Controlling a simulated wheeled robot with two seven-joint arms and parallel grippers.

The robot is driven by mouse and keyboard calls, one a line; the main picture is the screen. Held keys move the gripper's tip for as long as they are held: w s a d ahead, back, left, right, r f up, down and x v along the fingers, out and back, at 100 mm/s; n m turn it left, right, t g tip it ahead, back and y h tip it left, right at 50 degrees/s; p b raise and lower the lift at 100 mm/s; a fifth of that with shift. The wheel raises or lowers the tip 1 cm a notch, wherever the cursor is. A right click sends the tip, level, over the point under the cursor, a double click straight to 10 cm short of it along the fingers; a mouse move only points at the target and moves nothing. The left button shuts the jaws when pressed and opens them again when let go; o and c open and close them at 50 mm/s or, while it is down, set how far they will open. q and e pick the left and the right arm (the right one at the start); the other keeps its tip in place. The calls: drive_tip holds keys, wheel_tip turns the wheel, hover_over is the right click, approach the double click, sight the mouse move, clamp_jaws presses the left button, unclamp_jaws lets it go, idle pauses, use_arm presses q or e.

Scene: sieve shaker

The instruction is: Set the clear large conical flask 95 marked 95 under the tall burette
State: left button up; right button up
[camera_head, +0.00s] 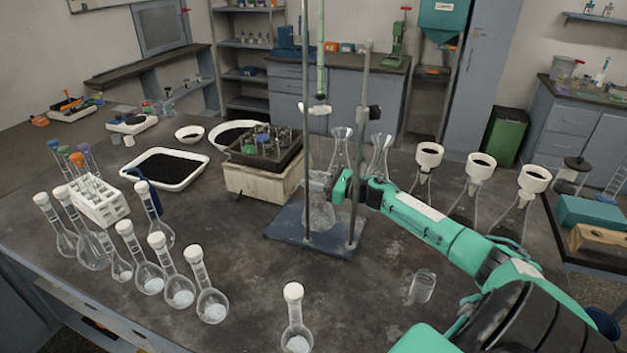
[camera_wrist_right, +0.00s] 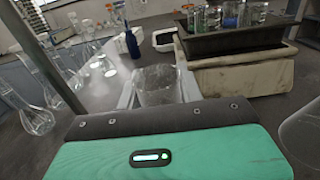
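A clear conical flask (camera_head: 318,214) stands on or just above the blue-grey base plate (camera_head: 285,232) of the burette stand, between its two rods. The tall burette (camera_head: 320,70) hangs above it. No number is legible on the flask. My right gripper (camera_head: 332,187) is at the flask's upper part, reaching in from the right past the right rod. Its fingers are too small and covered to show whether they grip. In the right wrist view, a clear glass vessel (camera_wrist_right: 158,84) shows just beyond the gripper body, its lower part hidden. My left gripper is not in view.
Two clear conical flasks (camera_head: 341,150) (camera_head: 379,155) stand behind the stand. Flasks with white funnels (camera_head: 428,155) stand at right. A wooden box (camera_head: 262,178) with a dark rack is left of the stand. Several stoppered flasks (camera_head: 158,262) stand at left. A small beaker (camera_head: 422,287) stands near the arm.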

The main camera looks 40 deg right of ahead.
drive_tip(key=o, duration=0.3)
drive_tip(key=shift+r, duration=0.1)
drive_tip(key=shift+s, duration=0.15)
drive_tip(key=shift+s+d, duration=0.25)
drive_tip(key=shift+s, duration=0.1)
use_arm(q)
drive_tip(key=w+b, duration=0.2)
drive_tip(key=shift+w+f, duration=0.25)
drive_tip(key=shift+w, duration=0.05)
use_arm(e)
drive_tip(key=v, duration=1.1)
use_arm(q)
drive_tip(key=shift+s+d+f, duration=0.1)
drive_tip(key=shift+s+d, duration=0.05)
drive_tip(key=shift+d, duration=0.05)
